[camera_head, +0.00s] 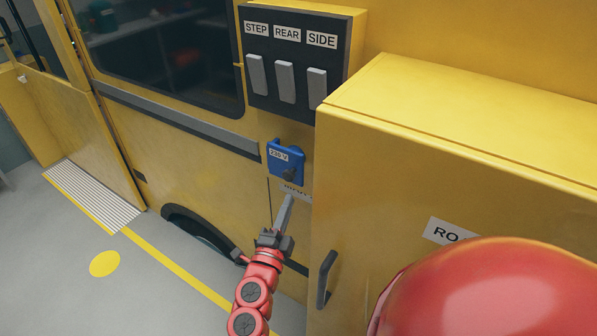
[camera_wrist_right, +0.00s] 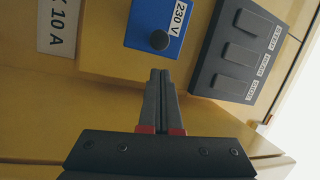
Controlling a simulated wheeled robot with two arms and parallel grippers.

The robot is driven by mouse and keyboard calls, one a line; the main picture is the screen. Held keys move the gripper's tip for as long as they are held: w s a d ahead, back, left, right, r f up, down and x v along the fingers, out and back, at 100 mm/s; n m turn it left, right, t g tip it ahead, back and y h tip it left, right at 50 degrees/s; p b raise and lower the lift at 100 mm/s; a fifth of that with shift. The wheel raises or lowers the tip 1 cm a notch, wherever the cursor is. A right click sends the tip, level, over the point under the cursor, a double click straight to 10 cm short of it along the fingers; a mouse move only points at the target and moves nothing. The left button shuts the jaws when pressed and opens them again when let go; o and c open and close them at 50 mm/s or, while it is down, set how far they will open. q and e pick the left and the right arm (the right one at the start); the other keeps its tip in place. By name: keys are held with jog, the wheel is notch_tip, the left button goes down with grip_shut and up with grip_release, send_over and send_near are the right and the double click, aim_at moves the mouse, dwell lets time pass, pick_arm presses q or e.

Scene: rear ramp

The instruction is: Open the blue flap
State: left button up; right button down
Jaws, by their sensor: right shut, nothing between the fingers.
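The blue flap (camera_head: 285,162), labelled 230 V with a dark round knob near its lower edge, is on the yellow wall below a switch panel. It looks closed. In the right wrist view the blue flap (camera_wrist_right: 157,27) lies just beyond the fingertips, with its knob near them. My right gripper (camera_head: 287,200) is below the flap, pointing up at it. Its fingers are shut and empty in the wrist view (camera_wrist_right: 160,73). I cannot tell the exact gap to the knob. My left gripper is not in view.
A dark panel (camera_head: 290,58) with three grey switches marked STEP, REAR and SIDE is above the flap. A yellow cabinet (camera_head: 400,170) with a dark handle (camera_head: 326,279) juts out at the right. A red rounded shape (camera_head: 490,290) fills the lower right. Floor is open at left.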

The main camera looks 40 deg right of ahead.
aim_at(300, 168)
jog(key=p+x, duration=0.2)
jog(key=x, duration=0.5)
jog(key=shift+w+d+r, duration=0.1)
jog(key=shift+w+d, duration=0.15)
jog(key=shift+d, duration=0.05)
jog(key=shift+w+d+p, duration=0.15)
jog(key=shift+w+p, duration=0.1)
jog(key=shift+p, duration=0.05)
